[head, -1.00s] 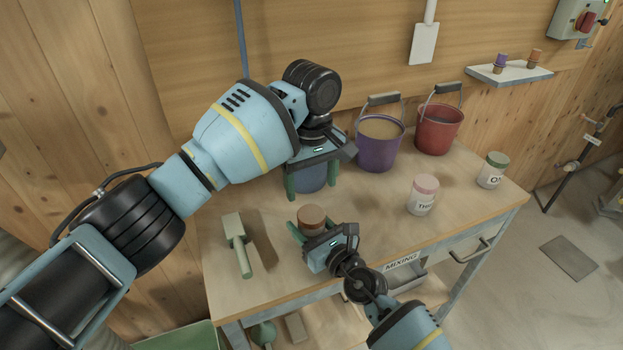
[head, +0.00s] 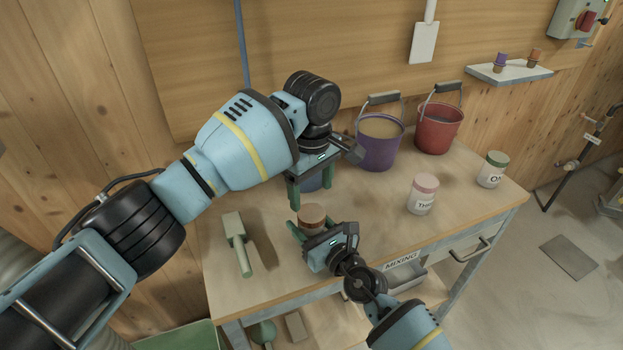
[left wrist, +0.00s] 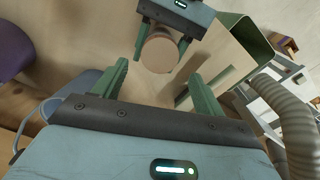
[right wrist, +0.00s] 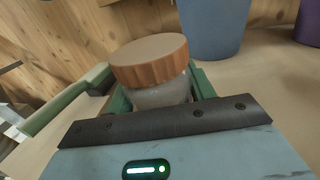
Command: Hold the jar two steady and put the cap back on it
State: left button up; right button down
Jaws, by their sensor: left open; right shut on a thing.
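A pale jar with a brown cap (head: 311,213) stands near the front of the table; its label is not visible, so I cannot read whether it is jar two. In the right wrist view the cap (right wrist: 149,60) sits on top of the jar body (right wrist: 160,95); I cannot tell how tightly. My right gripper (head: 312,233) is shut around the jar body below the cap. In the left wrist view the cap (left wrist: 160,54) shows just beyond the open fingertips.
A blue bucket (head: 314,181) stands behind my left gripper, partly hidden. Purple (head: 377,150) and red (head: 437,135) buckets stand at the back. Pink-capped (head: 423,195) and green-capped (head: 492,170) jars stand right. The table (head: 370,225) is clear right of the held jar.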

aim_at(311, 213)
pick_arm(q)
jog(key=shift+f, duration=2.95)
jog(key=shift+c, duration=0.2)
